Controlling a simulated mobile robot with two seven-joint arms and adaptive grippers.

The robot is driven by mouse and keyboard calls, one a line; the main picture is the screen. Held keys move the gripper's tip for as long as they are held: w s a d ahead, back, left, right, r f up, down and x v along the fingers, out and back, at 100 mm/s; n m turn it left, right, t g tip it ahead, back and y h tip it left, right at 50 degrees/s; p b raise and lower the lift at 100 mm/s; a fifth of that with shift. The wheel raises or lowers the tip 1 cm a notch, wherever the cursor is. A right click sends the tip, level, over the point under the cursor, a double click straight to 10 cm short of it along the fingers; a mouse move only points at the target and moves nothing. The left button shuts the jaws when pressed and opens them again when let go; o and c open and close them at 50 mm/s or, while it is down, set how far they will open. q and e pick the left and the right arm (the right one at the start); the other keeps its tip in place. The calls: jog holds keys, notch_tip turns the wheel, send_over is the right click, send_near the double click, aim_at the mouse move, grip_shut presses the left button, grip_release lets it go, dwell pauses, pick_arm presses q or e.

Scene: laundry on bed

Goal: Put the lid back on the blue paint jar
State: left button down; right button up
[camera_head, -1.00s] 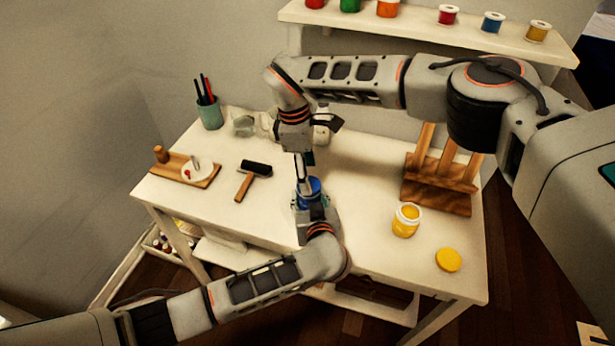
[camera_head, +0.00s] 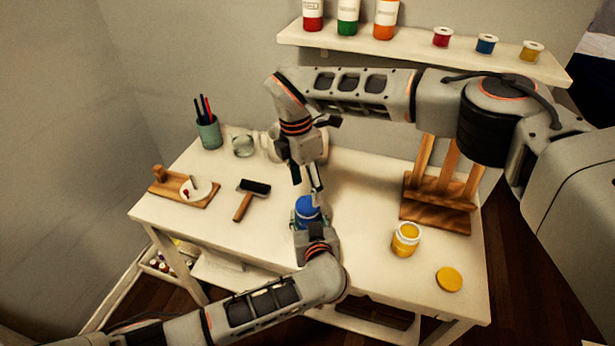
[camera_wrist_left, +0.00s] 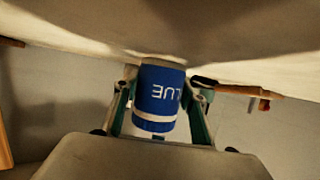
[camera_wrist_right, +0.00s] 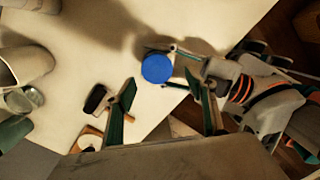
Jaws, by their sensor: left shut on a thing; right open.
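The blue paint jar (camera_wrist_left: 158,92) is held by my left gripper (camera_head: 312,232), whose fingers are shut on its sides. In the left wrist view the jar appears upside down, with a white band between its label and the blue lid (camera_wrist_left: 153,126). The lid (camera_head: 307,206) sits on the jar; in the right wrist view it is a plain blue disc (camera_wrist_right: 157,68). Whether it is fully seated I cannot tell. My right gripper (camera_head: 307,184) is open and empty just above the lid; its spread fingers also show in the right wrist view (camera_wrist_right: 160,84).
An open yellow jar (camera_head: 405,239) and its yellow lid (camera_head: 449,279) lie to the right, before a wooden easel (camera_head: 436,205). A brayer (camera_head: 250,196), wooden board (camera_head: 208,200) and pen cup (camera_head: 209,134) stand left. A shelf (camera_head: 420,50) hangs behind.

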aim_at(308, 204)
jog(key=n, duration=0.5)
jog(key=shift+r+n, duration=0.3)
jog(key=n, duration=0.5)
jog(key=shift+r+y, duration=0.3)
jog(key=n, duration=0.5)
jog(key=shift+d+r+n, duration=0.15)
jog(key=shift+r+n, duration=0.15)
jog(key=shift+r, duration=0.05)
jog(key=n, duration=0.5)
jog(key=shift+w+r+y, duration=0.15)
jog(key=shift+r+y, duration=0.15)
jog(key=shift+r, duration=0.1)
jog(key=shift+f, duration=0.1)
jog(key=shift+f, duration=3.95)
